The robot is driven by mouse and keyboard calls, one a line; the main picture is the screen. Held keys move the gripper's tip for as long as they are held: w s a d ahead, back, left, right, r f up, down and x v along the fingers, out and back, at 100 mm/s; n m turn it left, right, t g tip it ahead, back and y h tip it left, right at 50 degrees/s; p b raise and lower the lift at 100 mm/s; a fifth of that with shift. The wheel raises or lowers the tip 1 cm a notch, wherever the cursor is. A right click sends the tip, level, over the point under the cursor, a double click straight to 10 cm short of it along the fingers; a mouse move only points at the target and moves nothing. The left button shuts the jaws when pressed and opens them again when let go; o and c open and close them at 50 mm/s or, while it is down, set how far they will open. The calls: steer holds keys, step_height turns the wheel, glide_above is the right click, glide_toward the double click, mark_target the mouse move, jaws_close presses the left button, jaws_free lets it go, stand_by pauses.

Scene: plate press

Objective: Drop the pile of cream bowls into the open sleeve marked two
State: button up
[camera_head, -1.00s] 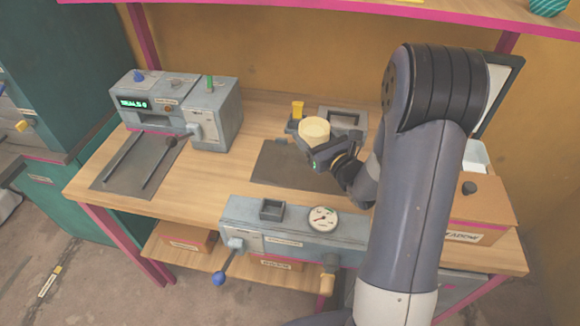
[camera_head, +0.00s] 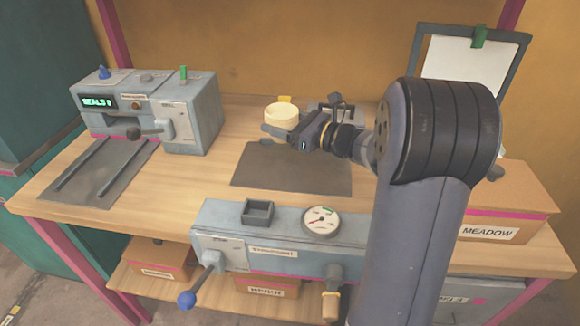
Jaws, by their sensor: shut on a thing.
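The pile of cream bowls (camera_head: 282,121) is above the back middle of the wooden bench, seen from above as a round cream shape. My gripper (camera_head: 285,134) is shut on it, reaching in from the right. The dark jaws hide part of its lower side, and single bowls cannot be told apart. Behind the gripper is a grey fixture (camera_head: 323,109), partly hidden by the gripper. No sleeve with a readable two can be made out.
A grey sealing machine (camera_head: 187,117) stands at the left. A dark mat (camera_head: 290,172) lies bare mid-bench. A grey press unit with a gauge (camera_head: 321,221) is at the front edge. A box labelled MEADOW (camera_head: 510,195) and a clipboard (camera_head: 466,62) are at the right.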

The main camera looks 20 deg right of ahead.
step_height(320, 180, down, 9)
steer(key=shift+r, duration=0.15)
steer(key=shift+f+b, duration=0.2)
steer(key=shift+b, duration=0.2)
steer(key=o, duration=1.1)
steer(key=shift+r, duration=0.1)
steer(key=shift+c, duration=0.2)
steer(key=shift+r, duration=0.1)
